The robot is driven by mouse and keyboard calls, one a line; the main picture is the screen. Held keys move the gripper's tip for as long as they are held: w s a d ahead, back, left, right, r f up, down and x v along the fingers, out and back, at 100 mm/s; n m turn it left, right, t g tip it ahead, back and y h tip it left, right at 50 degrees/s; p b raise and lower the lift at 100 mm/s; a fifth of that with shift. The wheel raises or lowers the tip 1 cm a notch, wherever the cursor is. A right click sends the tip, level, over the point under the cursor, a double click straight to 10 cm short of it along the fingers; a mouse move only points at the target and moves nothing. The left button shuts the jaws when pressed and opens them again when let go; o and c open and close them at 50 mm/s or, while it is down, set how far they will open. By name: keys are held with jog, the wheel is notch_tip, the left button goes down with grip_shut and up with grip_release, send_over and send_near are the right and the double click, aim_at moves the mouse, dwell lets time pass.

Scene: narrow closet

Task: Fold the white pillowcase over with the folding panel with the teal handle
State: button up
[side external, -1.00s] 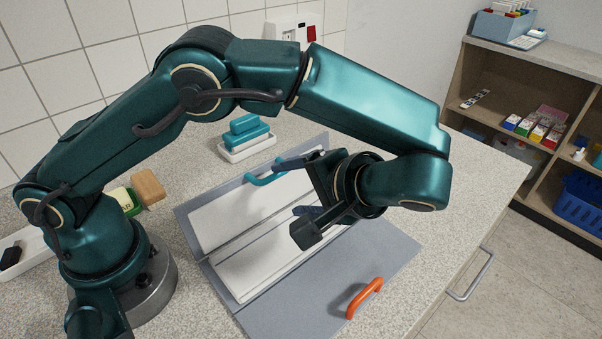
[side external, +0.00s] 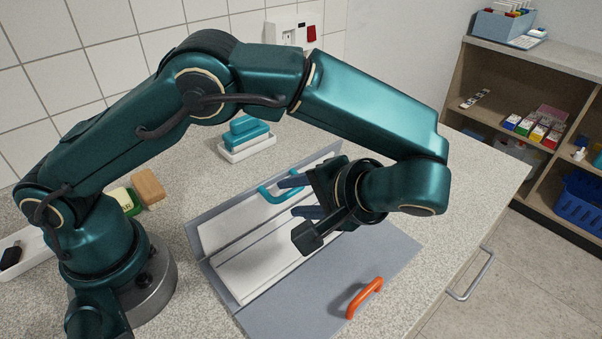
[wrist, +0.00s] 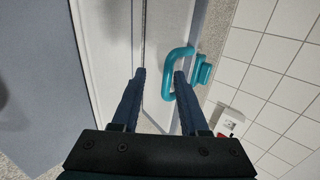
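The folding panel (side external: 205,217) with the teal handle (side external: 266,194) is grey and tilts up from its hinge at the back left of the folding board. The white pillowcase (side external: 240,272) lies flat over the middle of the board, and part of it lies on the raised panel. My gripper (side external: 287,197) is at the teal handle, its fingers apart. In the wrist view the handle bar (wrist: 167,76) passes between the fingers, close to the right finger, with a gap to the left one. My gripper hides the far right part of the pillowcase.
A second grey panel (side external: 310,297) with an orange handle (side external: 364,298) lies flat in front. Teal blocks on a white tray (side external: 247,148) stand behind the board. The counter's right side is clear.

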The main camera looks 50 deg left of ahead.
jog(key=shift+r, duration=0.15)
notch_tip(320, 180, up, 4)
jog(key=shift+r, duration=0.1)
jog(key=s+a+r, duration=0.2)
jog(key=a+r, duration=0.4)
jog(key=a, duration=0.5)
jog(key=shift+a+r, duration=0.3)
